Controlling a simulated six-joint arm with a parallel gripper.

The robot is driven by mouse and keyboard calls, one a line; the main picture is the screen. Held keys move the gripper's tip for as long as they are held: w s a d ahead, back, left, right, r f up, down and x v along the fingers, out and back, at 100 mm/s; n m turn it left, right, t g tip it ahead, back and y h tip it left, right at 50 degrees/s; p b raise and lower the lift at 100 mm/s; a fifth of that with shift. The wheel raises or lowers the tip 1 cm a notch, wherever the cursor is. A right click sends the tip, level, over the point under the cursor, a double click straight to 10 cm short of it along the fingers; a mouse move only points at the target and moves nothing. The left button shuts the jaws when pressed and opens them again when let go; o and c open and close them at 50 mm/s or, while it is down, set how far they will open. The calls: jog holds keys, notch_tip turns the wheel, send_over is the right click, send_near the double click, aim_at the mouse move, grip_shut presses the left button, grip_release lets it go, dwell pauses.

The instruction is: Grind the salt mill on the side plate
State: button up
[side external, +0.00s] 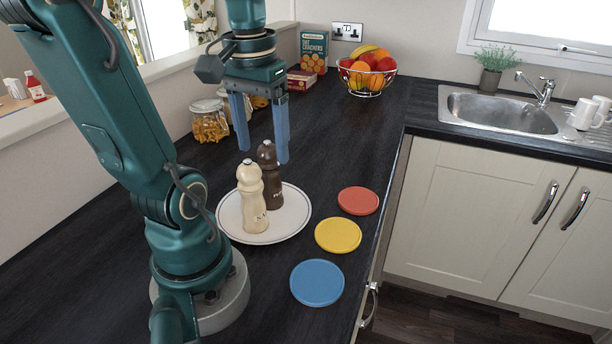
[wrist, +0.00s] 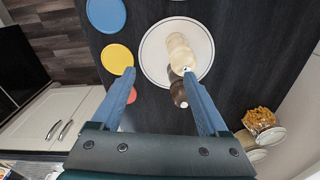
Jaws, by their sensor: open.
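The salt mill, cream-coloured (side external: 251,197), stands upright on the white side plate (side external: 228,214). A dark brown mill (side external: 270,176) stands upright right beside it on the same plate. My gripper (side external: 262,155) points down with its two blue fingers apart and nothing between them. It is above and behind the mills, by the plate's far side. In the wrist view the cream mill (wrist: 180,50) and the brown mill (wrist: 178,92) lie ahead of and between my open fingers (wrist: 165,85), with the plate (wrist: 150,60) around them.
Red (side external: 358,200), yellow (side external: 338,235) and blue (side external: 317,282) discs lie right of the plate, near the counter edge. Jars of pasta (side external: 210,122) stand at the back left. A fruit bowl (side external: 367,78) and a cracker box (side external: 313,50) are farther back. The counter behind the plate is clear.

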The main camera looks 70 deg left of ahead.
aim_at(248, 160)
jog(key=a+n, duration=0.1)
jog(key=s+a+n, duration=0.1)
jog(key=a, duration=0.1)
jog(key=shift+s+f, duration=0.1)
jog(key=shift+s, duration=0.05)
jog(key=shift+s+a+f+n, duration=0.25)
jog(key=shift+s+a+n, duration=0.05)
jog(key=shift+a+n, duration=0.1)
jog(key=shift+f, duration=2.9)
jog(key=c, duration=1.1)
